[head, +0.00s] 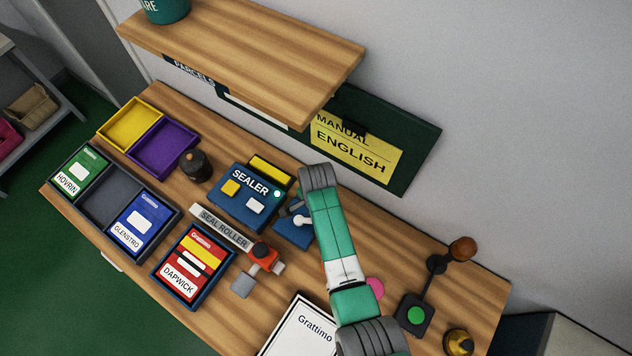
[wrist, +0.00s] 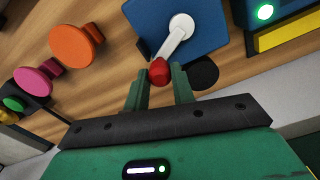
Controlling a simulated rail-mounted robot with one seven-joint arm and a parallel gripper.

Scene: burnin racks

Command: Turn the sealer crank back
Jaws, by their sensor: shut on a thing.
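The sealer (head: 245,200) is a blue box with a lit green lamp, standing mid-table in the head view. Beside it is a smaller blue crank block (head: 292,233), partly hidden by my arm. In the wrist view the crank (wrist: 178,36) is a white lever on the blue block (wrist: 148,17), with a red knob (wrist: 159,72) at its end. My gripper (wrist: 160,82) is shut on the red knob, one green finger on each side. In the head view my gripper (head: 294,206) is partly hidden beside the crank block.
The seal roller (head: 220,227) and a red-topped tool (head: 260,252) lie in front of the sealer. A wooden shelf (head: 250,55) overhangs the back. Orange (wrist: 75,45) and pink (wrist: 38,78) knobs stand nearby. A tall wooden-knobbed lever (head: 437,265) is at right.

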